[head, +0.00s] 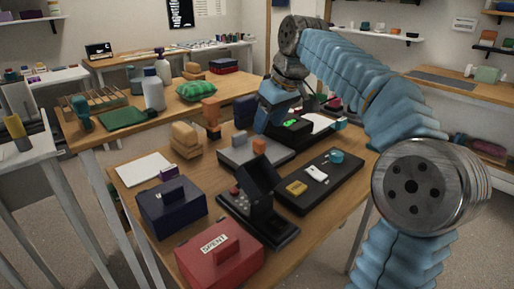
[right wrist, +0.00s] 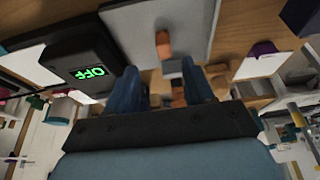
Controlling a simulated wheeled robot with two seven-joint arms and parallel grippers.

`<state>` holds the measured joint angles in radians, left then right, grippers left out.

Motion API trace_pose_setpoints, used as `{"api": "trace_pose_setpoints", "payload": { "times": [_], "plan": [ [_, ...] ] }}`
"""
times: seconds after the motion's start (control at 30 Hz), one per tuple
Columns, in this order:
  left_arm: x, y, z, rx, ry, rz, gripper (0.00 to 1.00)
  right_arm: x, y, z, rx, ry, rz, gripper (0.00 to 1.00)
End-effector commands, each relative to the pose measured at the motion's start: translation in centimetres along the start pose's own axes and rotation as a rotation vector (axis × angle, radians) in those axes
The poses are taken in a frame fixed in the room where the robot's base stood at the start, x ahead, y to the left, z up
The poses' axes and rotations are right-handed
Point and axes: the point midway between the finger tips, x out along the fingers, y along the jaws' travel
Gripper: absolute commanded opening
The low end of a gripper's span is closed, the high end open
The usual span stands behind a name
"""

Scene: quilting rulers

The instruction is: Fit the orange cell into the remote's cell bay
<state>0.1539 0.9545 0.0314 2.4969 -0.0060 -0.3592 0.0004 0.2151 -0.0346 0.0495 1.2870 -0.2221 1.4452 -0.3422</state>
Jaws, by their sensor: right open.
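The orange cell (head: 259,146) stands on a grey plate (head: 236,157) in the middle of the table. In the right wrist view a small orange piece (right wrist: 163,43), likely the cell, shows on the plate, beyond my fingertips. A dark remote-like body (head: 260,177) leans on a black base (head: 258,222) at the table's front; its cell bay cannot be made out. My right gripper (head: 270,118) is above the plate's far side, behind the cell. In the right wrist view its blue fingers (right wrist: 165,88) are apart, with nothing clearly held. My left gripper is not in view.
A black box with a green OFF display (head: 291,123) stands close to the right gripper. A black tray (head: 330,190) holds small items. A navy box (head: 172,208) and a red SPENT box (head: 218,262) stand at the front. Tan blocks (head: 185,140) stand left of the plate.

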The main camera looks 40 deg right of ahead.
Motion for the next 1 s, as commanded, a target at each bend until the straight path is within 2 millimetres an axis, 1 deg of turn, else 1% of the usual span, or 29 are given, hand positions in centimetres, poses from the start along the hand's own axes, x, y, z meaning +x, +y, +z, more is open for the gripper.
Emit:
{"api": "trace_pose_setpoints", "payload": {
  "times": [0.03,0.27,0.4,0.5,0.6,0.8,0.87,1.0],
  "plan": [
    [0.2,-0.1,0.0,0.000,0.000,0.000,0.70,0.9,0.0,0.1,0.001,-0.001,0.000,0.52],
    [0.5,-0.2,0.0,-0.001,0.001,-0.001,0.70,2.9,-0.1,0.1,0.000,0.000,0.000,0.52],
    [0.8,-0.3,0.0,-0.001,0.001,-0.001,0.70,5.2,-0.7,0.4,-0.001,-0.001,-0.001,0.52],
    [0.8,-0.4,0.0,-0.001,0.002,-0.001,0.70,6.5,-0.7,0.3,0.000,0.000,-0.001,0.52],
    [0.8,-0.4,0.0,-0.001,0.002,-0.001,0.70,7.2,-0.6,0.3,0.000,0.001,0.000,0.52],
    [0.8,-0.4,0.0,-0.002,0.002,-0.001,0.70,7.2,-0.6,0.3,0.000,0.002,0.000,0.52],
    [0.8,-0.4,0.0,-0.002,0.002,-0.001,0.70,7.2,-0.6,0.3,0.000,0.002,0.000,0.44],
    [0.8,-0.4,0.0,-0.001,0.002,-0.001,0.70,7.2,-0.6,0.3,0.000,0.002,0.000,0.23]
  ]
}}
